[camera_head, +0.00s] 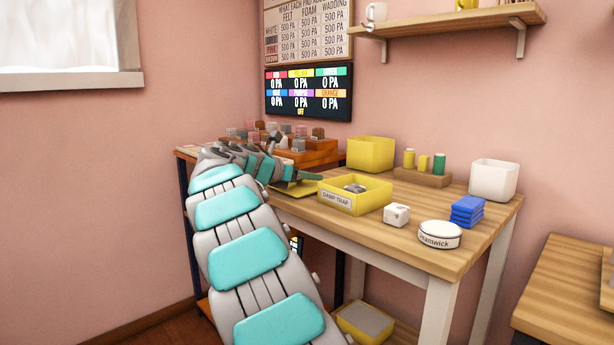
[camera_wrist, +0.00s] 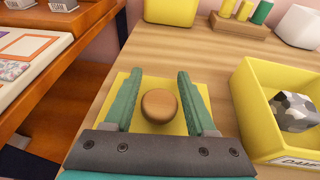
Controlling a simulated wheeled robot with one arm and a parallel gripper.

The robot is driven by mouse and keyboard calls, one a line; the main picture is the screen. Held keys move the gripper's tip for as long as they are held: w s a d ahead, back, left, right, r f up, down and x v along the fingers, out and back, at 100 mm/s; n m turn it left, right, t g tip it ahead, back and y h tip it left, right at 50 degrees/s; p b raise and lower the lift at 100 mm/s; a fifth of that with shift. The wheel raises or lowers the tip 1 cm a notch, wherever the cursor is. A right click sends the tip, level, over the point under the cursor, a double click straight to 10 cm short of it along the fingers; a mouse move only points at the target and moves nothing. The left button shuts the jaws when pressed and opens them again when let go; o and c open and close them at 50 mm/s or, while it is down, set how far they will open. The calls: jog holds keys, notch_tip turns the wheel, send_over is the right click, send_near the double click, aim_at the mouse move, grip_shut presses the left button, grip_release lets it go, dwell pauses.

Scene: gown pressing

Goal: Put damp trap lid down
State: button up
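The damp trap lid (camera_head: 293,188) is a flat yellow square with a round wooden knob (camera_wrist: 160,105). It appears to lie on the wooden table, left of the yellow box labelled DAMP TRAP (camera_head: 376,199). The lid also shows in the wrist view (camera_wrist: 163,140), flat and partly hidden by my gripper. My gripper (camera_wrist: 158,74) is open over the lid, one finger on each side of the knob with a gap on both sides. The box (camera_wrist: 247,100) is uncovered, with a grey patterned lump (camera_wrist: 295,112) inside.
A yellow bin (camera_head: 369,153), a rack of spools (camera_head: 423,176) and a white bin (camera_head: 494,178) stand at the back. A white cube (camera_head: 396,214), blue stack (camera_head: 467,210) and round white tin (camera_head: 439,235) are to the right. An orange-brown stand (camera_head: 318,153) is behind left.

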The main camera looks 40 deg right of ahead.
jog(key=shift+o, duration=1)
jog(key=shift+a+r, duration=0.25)
jog(key=v, duration=1.1)
jog(key=shift+s+a+r+p, duration=0.1)
jog(key=shift+a+p, duration=0.1)
jog(key=shift+p, duration=0.15)
